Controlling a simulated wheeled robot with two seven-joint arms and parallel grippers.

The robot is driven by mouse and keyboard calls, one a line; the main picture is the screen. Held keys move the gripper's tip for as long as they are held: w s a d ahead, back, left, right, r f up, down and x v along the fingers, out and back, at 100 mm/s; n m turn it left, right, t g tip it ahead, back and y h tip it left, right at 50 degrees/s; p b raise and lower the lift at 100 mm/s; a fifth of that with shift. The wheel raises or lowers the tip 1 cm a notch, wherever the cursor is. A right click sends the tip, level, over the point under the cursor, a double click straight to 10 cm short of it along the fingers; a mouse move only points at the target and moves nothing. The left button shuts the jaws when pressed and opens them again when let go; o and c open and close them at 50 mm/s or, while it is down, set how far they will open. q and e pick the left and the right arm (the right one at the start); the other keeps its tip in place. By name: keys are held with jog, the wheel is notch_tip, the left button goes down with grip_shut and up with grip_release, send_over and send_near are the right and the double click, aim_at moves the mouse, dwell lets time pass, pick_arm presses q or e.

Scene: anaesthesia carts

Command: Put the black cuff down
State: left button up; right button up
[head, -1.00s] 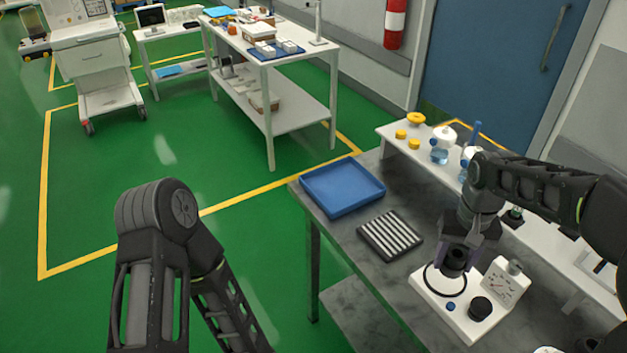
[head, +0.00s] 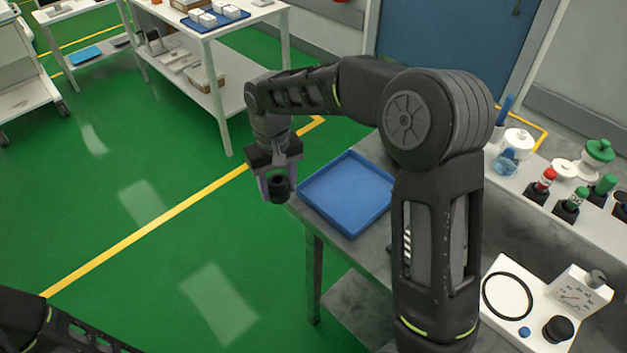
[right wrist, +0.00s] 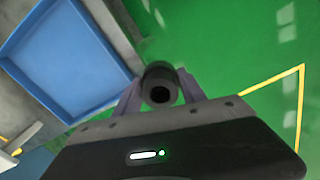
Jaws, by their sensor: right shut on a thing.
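The black cuff (head: 278,189) is a short dark cylinder with a hole in its end. My right gripper (head: 275,180) is shut on it and holds it in the air by the table's left corner, to the left of the blue tray (head: 326,207). In the right wrist view the cuff (right wrist: 160,86) sits between the fingers, with green floor behind it and the blue tray (right wrist: 65,60) to the left. My left gripper is out of view; only part of my left arm shows at the bottom left.
A white device (head: 507,323) with a black ring, dial and black knob (head: 558,329) stands on the grey table. Bottles with coloured caps (head: 541,186) line the white shelf behind. My right arm covers most of the striped rack. The blue tray looks empty.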

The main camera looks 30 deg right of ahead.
jog(key=shift+w+a, duration=0.1)
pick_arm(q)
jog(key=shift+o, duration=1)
pick_arm(e)
jog(key=shift+d+r+n, duration=0.2)
jog(key=shift+d+n, duration=0.45)
jog(key=shift+n, duration=0.05)
pick_arm(q)
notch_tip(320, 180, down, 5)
jog(key=b, duration=0.5)
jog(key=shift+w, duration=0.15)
pick_arm(e)
jog(key=s+d+r+n, duration=0.2)
jog(key=d+r+n, duration=0.1)
jog(key=d+n, duration=0.5)
jog(key=s+d+r+n, duration=0.2)
jog(key=d+n, duration=0.6)
jog(key=n, duration=0.4)
jog(key=shift+r, duration=0.45)
jog(key=shift+s, duration=0.1)
jog(key=shift+f, duration=3.2)
